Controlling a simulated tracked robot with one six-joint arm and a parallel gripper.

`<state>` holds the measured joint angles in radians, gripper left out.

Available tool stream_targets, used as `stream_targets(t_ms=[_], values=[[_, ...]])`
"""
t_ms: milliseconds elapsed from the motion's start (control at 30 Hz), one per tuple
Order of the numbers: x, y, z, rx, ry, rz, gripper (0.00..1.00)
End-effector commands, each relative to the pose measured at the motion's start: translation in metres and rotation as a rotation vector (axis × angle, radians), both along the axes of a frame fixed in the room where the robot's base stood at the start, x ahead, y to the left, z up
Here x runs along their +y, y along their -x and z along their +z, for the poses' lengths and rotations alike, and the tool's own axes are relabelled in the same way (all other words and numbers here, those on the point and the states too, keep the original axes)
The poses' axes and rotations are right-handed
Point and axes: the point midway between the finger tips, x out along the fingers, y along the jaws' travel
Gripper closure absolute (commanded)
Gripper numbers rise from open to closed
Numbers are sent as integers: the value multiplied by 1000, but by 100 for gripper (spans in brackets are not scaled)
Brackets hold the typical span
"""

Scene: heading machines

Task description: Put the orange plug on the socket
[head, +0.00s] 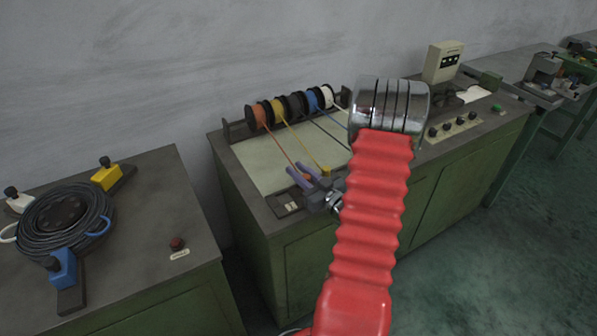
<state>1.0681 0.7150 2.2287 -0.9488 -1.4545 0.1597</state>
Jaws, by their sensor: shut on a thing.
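My gripper (298,168), with two purple fingers, is low over the front left part of the middle bench. It is shut on the orange plug (307,176), of which only a small bit shows between the fingers. An orange cable runs from the plug back to the orange spool (257,116). A small dark block with pale squares (287,205) lies at the bench's front edge, just left of and below the fingers. I cannot tell whether it is the socket, nor whether the plug touches anything.
A yellow plug (326,171) on a yellow cable lies close right of the fingers. Several spools (295,105) stand at the bench's back. A control box (443,62) and knobs are at right. The left bench holds a cable reel (62,212). My red arm hides the bench's middle.

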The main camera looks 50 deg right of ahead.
Motion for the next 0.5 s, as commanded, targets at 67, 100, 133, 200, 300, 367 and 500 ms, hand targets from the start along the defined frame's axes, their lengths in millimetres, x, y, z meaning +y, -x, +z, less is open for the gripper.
stream_targets(t_ms=[67,100,133,200,300,367,500], values=[[0,0,-2,1,-1,0,78],[0,0,-1,0,0,0,76],[0,0,-1,0,0,0,74],[0,0,-1,0,0,0,69],[0,0,-1,0,0,0,62],[0,0,-1,0,0,0,60],[0,0,-1,0,0,0,60]])
